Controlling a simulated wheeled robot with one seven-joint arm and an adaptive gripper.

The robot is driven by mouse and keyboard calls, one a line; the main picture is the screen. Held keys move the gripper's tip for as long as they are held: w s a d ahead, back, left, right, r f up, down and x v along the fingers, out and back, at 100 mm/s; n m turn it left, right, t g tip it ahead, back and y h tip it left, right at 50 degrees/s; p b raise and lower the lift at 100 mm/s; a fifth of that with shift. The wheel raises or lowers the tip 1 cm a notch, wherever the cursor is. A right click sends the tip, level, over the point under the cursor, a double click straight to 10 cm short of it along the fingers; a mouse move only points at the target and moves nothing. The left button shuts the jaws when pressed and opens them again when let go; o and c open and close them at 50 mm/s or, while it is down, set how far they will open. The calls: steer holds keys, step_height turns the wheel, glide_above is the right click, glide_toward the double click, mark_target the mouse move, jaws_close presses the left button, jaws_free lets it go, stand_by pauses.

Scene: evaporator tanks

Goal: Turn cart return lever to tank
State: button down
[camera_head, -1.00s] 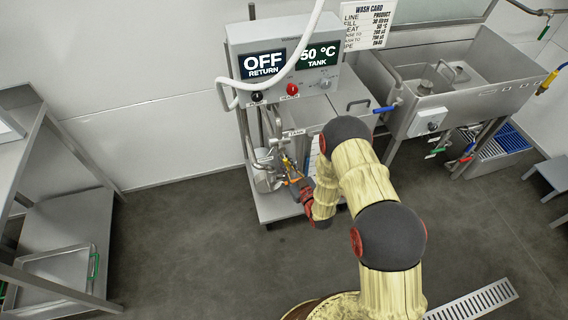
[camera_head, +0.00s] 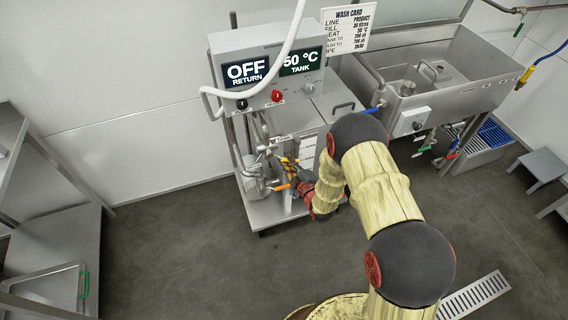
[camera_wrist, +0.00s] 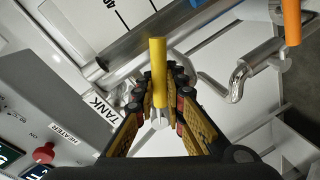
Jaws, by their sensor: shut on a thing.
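The cart (camera_head: 259,216) stands against the wall with a control box (camera_head: 212,44) on top. Its displays read OFF RETURN (camera_head: 246,71) and 50 °C TANK (camera_head: 301,61). My gripper (camera_head: 286,163) is at the pipework on the cart's front. In the wrist view my gripper (camera_wrist: 160,88) is shut on a yellow lever handle (camera_wrist: 158,72), which stands up between the fingertips. The TANK label (camera_wrist: 101,109) is just left of the fingers. An orange handle (camera_wrist: 291,22) is apart at upper right; it also shows in the head view (camera_head: 281,187). The lever's pivot is mostly hidden.
A red heater knob (camera_head: 277,96) and a black knob (camera_head: 241,104) are on the control box. A white hose (camera_head: 290,50) hangs in front of it. A sink (camera_head: 440,85) stands right, a steel bench (camera_head: 60,235) left. The floor between is clear.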

steer(key=shift+w+d+r+n+h, duration=0.1)
steer(key=shift+d+r+n+h, duration=0.1)
steer(key=shift+r+n, duration=0.3)
steer(key=shift+d+r+n+h, duration=0.1)
steer(key=shift+r+n+h, duration=0.1)
steer(key=shift+r+n, duration=0.3)
steer(key=shift+d+r+n+h+b, duration=0.1)
steer(key=shift+r+n+h+b, duration=0.1)
steer(key=shift+r+n, duration=0.35)
steer(key=shift+r+n+h+b, duration=0.15)
steer(key=shift+r+n+h, duration=0.05)
steer(key=shift+n, duration=0.65)
steer(key=c, duration=1.8)
jaws_free()
steer(key=shift+c, duration=0.2)
steer(key=v, duration=1.2)
steer(key=shift+f, duration=0.15)
